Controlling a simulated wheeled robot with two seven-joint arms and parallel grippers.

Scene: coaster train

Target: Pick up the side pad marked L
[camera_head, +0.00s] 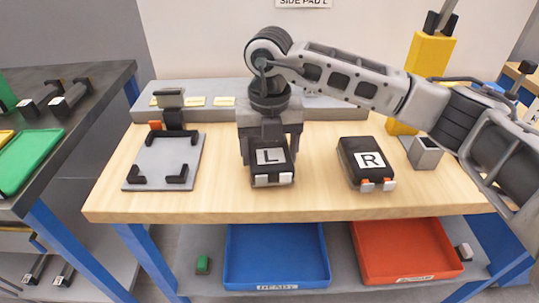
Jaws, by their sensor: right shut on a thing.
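The side pad marked L (269,157) is a black block with a white label on top and pale tabs on its front edge. It is at the middle of the wooden table, in the head view. My right gripper (270,140) reaches down over it from behind, with fingers on both sides, shut on the pad. I cannot tell whether the pad is clear of the tabletop. A similar black pad marked R (370,160) lies to the right, with orange and pale tabs at its front. My left gripper is not in view.
A grey plate with black corner brackets (160,158) lies on the table's left. A small grey block (424,152) and a yellow post (428,60) stand at the right. Blue (277,252) and red (405,248) trays are on the shelf below. A dark bench (75,120) is at the left.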

